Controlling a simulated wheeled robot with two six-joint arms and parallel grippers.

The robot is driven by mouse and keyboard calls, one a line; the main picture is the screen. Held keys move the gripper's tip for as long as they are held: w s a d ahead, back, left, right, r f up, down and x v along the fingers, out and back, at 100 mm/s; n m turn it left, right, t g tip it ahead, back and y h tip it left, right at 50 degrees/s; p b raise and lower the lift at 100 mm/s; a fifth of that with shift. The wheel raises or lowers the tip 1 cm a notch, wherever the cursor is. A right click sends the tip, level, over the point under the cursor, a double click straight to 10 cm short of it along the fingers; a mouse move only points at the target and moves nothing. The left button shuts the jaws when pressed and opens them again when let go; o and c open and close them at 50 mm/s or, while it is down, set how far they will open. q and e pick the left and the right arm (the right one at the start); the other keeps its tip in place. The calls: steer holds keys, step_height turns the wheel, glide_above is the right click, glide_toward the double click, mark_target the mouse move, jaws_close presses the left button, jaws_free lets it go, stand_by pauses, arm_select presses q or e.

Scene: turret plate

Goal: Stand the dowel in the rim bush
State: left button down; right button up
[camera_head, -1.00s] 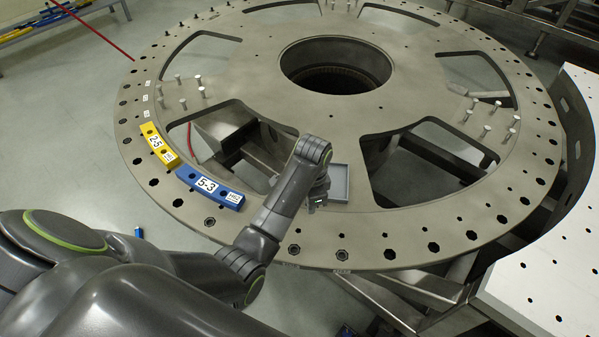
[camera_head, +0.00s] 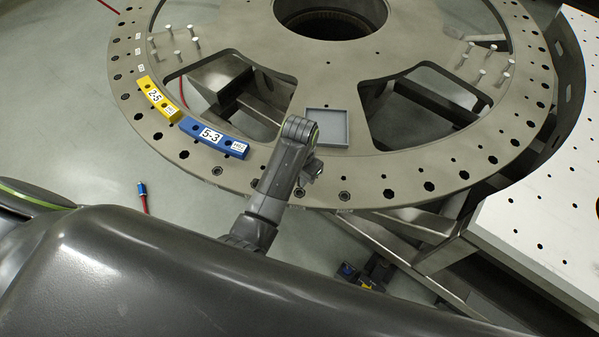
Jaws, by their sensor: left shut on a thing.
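My left gripper (camera_head: 308,180) is over the near rim of the grey turret plate (camera_head: 265,183), in front of the small tray. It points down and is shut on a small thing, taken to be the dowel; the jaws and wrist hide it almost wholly. Several round holes run along the rim. Holes that look lined with a bush show just below the gripper (camera_head: 299,193) and to its right (camera_head: 344,195). I cannot tell whether the dowel touches either one. My right gripper is not in view.
A shallow grey tray (camera_head: 342,143) lies empty on the plate behind the gripper. A blue block (camera_head: 225,146) marked 5-3 and a yellow block (camera_head: 152,92) marked 2-5 lie along the left rim. Upright pins stand at both sides. A white perforated table (camera_head: 540,235) is at right.

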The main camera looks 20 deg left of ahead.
arm_select(q)
steer(key=shift+f, duration=1.55)
steer(key=shift+f+b, duration=0.65)
steer(key=shift+f, duration=0.6)
steer(key=shift+f, duration=0.1)
steer(key=c, duration=1.3)
jaws_free()
steer(key=shift+c, duration=0.2)
